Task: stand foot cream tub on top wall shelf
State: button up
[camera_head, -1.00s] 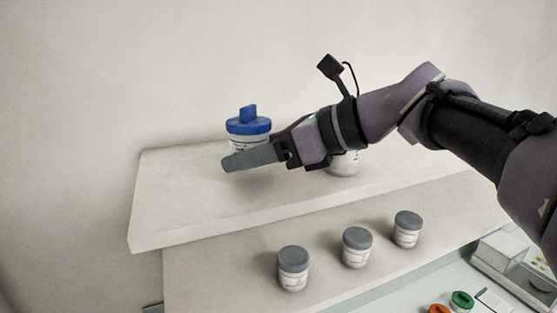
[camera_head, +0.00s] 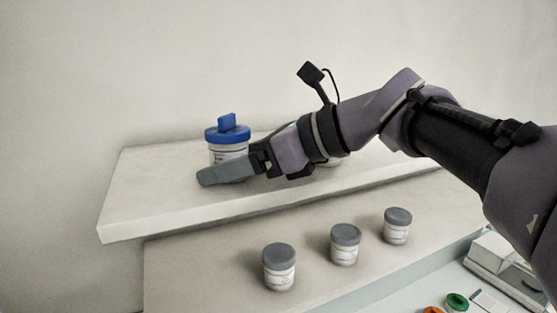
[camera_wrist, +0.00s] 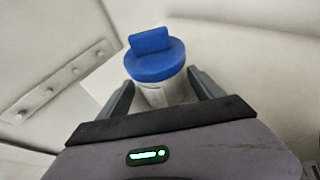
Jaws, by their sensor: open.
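A white tub with a blue lid and a raised blue tab (camera_head: 228,134) stands upright on the top wall shelf (camera_head: 125,205), near its left end. I cannot read its label. My gripper (camera_head: 215,174) is at the tub, with its fingers level with the tub's body and partly hiding it. In the wrist view the blue-lidded tub (camera_wrist: 155,58) stands between the two open fingers of my gripper (camera_wrist: 160,92), with a gap showing at the sides.
The lower shelf (camera_head: 200,270) holds several grey-lidded tubs, including one at the left (camera_head: 279,268). A green lid (camera_head: 457,302) and an orange lid (camera_head: 433,310) show below right, beside a pale box (camera_head: 495,265). A peg rail (camera_wrist: 60,80) is on the wall.

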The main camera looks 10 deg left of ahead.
jog(key=shift+d+r, duration=0.15)
jog(key=shift+d, duration=0.05)
jog(key=b+v, duration=0.1)
jog(key=v, duration=1)
jog(key=shift+s, duration=0.15)
jog(key=shift+d+r, duration=0.1)
jog(key=shift+d, duration=0.1)
